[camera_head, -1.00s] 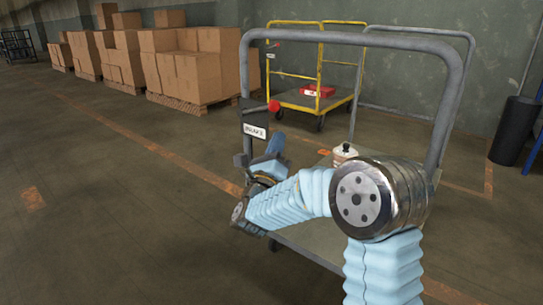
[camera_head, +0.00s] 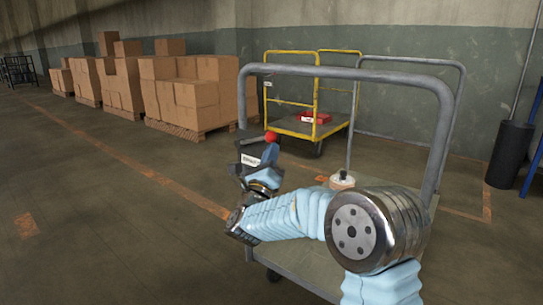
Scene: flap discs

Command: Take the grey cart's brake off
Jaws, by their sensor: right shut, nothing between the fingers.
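The grey cart (camera_head: 440,120) stands in front of me, its tall tube handle facing me. On the handle's left post is a dark brake plate with a white label (camera_head: 249,159). A lever ending in a red knob (camera_head: 270,136) sticks out rightward from it, roughly level. My right gripper (camera_head: 270,151) is shut and empty, its blue tip just below the knob in the picture. I cannot tell whether it touches the lever. My right arm hides part of the cart's deck. My left gripper is not in view.
A white-lidded container (camera_head: 342,181) stands on the grey cart's deck. Behind is a yellow cart (camera_head: 290,124) with a red tray (camera_head: 316,117). Stacked cardboard boxes (camera_head: 190,95) stand at the back left, and a dark bin (camera_head: 510,155) at the right. The floor on the left is clear.

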